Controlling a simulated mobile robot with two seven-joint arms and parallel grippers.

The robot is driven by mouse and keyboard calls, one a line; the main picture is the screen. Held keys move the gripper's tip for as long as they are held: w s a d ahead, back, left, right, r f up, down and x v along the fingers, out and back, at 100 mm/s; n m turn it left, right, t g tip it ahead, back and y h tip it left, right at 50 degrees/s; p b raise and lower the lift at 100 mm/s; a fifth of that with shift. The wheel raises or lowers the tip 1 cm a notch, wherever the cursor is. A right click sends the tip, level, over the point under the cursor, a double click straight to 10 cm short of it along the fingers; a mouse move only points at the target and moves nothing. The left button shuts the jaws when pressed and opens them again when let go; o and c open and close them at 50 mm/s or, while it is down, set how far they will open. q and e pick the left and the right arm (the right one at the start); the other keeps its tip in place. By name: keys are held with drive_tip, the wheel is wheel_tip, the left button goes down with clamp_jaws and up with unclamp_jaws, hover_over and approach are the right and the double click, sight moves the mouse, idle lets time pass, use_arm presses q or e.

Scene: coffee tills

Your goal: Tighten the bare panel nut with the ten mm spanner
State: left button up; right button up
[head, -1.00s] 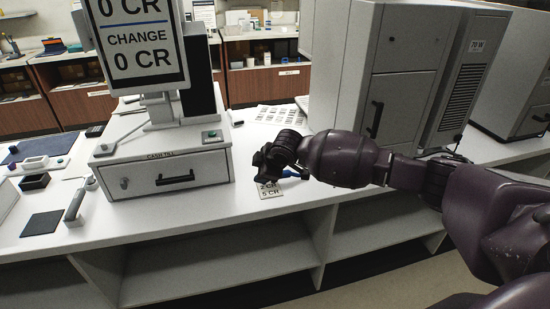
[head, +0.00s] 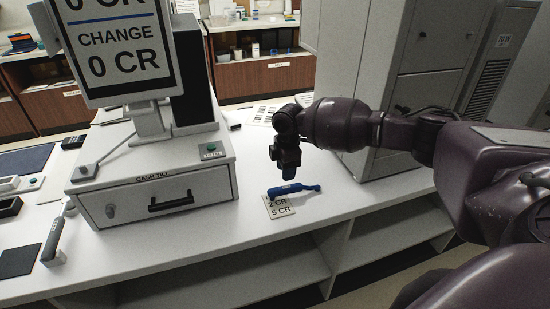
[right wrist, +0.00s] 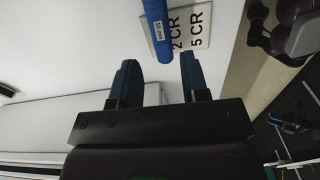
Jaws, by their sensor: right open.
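A blue-handled tool (head: 293,189), with a small white label on its handle, lies on the white counter across the edge of a price card. Its label is too small to read surely, so I cannot confirm its size. Its blue handle also shows in the right wrist view (right wrist: 157,30), beyond the fingertips. My right gripper (head: 287,172) points down just above the tool, open and empty, apart from it. Its two dark blue fingers (right wrist: 158,70) are spread in the right wrist view. I cannot make out the bare panel nut. My left gripper is not in view.
The price card (head: 279,207) lies near the counter's front edge. A cash till (head: 155,190) with a display stands to the left. A large grey cabinet (head: 385,80) stands close on the right behind my arm. The counter between till and card is clear.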

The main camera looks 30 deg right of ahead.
sight(285, 187)
drive_tip(key=shift+w, duration=0.2)
drive_tip(key=shift+s, duration=0.1)
drive_tip(key=f+b, duration=0.2)
drive_tip(key=f, duration=0.1)
drive_tip(key=shift+s+f, duration=0.1)
drive_tip(key=shift+s, duration=0.1)
use_arm(q)
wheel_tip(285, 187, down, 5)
drive_tip(key=b, duration=0.3)
use_arm(e)
wheel_tip(285, 187, down, 5)
drive_tip(key=shift+a, duration=0.1)
drive_tip(key=shift+w+r, duration=0.1)
drive_tip(key=shift+r, duration=0.1)
drive_tip(key=shift+c, duration=0.9)
drive_tip(key=shift+r, duration=0.1)
drive_tip(key=shift+c, duration=1.1)
drive_tip(key=shift+r, duration=0.1)
clamp_jaws()
drive_tip(key=shift+r+p, duration=0.55)
drive_tip(key=shift+r, duration=0.45)
drive_tip(key=shift+r+p, duration=0.8)
drive_tip(key=shift+r, duration=0.75)
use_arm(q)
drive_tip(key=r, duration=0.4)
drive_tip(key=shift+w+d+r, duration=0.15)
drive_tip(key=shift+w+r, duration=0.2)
use_arm(e)
drive_tip(key=shift+f, duration=0.1)
